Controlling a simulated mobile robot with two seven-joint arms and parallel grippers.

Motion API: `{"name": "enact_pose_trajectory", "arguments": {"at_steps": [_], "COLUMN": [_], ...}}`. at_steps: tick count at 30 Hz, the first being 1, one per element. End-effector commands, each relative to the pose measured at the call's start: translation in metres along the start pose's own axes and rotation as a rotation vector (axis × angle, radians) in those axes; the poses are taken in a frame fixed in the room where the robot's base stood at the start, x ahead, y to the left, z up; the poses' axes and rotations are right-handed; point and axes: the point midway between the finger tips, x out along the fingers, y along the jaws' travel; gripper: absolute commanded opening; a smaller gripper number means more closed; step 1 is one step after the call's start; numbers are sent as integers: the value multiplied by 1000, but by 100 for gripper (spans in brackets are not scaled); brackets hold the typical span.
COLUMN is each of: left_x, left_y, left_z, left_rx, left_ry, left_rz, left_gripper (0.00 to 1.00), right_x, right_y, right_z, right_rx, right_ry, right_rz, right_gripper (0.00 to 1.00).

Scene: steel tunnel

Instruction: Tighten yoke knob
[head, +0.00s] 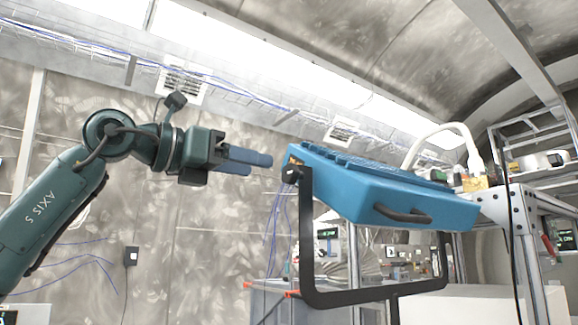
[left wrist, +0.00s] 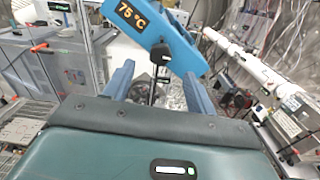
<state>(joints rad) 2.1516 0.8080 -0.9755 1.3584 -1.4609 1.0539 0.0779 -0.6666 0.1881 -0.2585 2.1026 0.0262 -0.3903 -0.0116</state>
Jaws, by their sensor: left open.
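The yoke knob (head: 291,174) is a small black knob at the left pivot of the black yoke (head: 307,240), by the left end of a blue ribbed unit (head: 375,190). It also shows in the left wrist view as a black knob (left wrist: 160,54) below a "75 °C" label. My left gripper (head: 258,164) is left of the knob with its two blue fingers pointing at it. A gap shows between fingertips and knob in the head view. In the left wrist view the open fingers (left wrist: 159,74) are spread either side of the knob's line, empty. My right gripper is not in view.
The blue unit has a black handle (head: 402,214) on its front. A steel frame post (head: 516,215) and a white hose (head: 440,132) stand at the right. Grey cabinets (left wrist: 45,65) are left in the wrist view. The space left of the knob is free except for my arm.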

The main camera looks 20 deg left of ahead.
Motion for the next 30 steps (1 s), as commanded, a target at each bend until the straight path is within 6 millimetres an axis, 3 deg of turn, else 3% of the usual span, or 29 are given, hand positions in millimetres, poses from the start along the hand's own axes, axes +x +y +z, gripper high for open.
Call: {"name": "enact_pose_trajectory", "arguments": {"at_steps": [6, 12, 25, 30], "left_x": [47, 73, 81, 81], "left_y": [-1, 0, 0, 0], "left_z": [3, 2, 0, 0], "left_rx": [-1, 0, 1, 1], "left_ry": [2, 0, -1, -1], "left_rz": [-2, -1, 0, 0], "left_gripper": [56, 56, 56, 42], "right_x": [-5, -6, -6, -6], "right_y": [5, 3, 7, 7], "right_z": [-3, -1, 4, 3], "right_rx": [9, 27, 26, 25], "right_ry": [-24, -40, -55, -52], "right_rz": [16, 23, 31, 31], "right_gripper": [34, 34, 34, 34]}}
